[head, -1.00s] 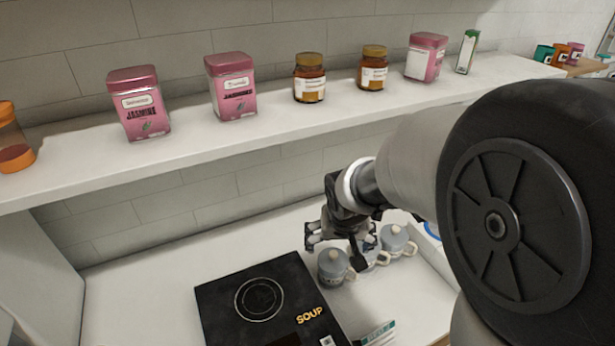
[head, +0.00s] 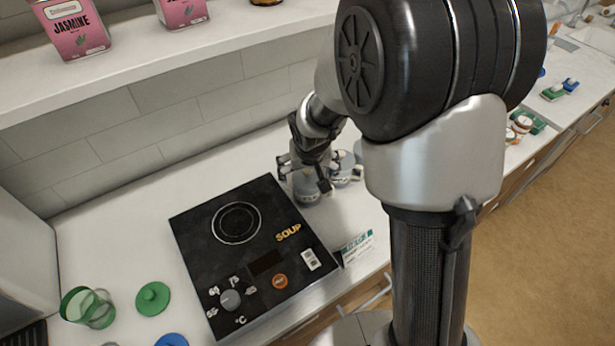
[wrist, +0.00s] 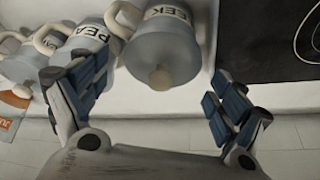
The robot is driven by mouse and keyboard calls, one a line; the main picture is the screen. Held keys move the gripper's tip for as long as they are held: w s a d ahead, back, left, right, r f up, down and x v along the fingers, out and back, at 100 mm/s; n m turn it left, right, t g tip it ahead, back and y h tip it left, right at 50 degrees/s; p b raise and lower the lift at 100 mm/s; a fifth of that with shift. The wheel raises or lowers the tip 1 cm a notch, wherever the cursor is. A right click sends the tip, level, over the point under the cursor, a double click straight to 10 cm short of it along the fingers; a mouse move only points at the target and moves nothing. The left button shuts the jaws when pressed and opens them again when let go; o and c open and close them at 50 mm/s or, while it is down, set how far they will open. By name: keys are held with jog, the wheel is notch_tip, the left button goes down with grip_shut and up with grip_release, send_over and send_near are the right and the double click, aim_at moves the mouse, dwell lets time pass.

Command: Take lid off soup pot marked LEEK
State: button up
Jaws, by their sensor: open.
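The soup pot (wrist: 166,14), whose label shows "EEK", is grey-blue with pale handles. Its lid (wrist: 170,55) is on it, with a beige knob (wrist: 160,77) on top. My gripper (wrist: 155,98) is open and empty; its fingers are to either side of the knob and lid in the picture, apart from them. In the head view my gripper (head: 308,172) is over the nearest pot (head: 306,192) and partly hides it. A second pot marked "PEA" (wrist: 88,38) stands beside the LEEK pot, with another pot (wrist: 20,62) beyond it.
A black hob (head: 205,262) marked SOUP lies left of the pots. A wall shelf (head: 150,82) with pink tins runs above the counter.

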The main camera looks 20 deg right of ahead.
jog(key=c, duration=0.9)
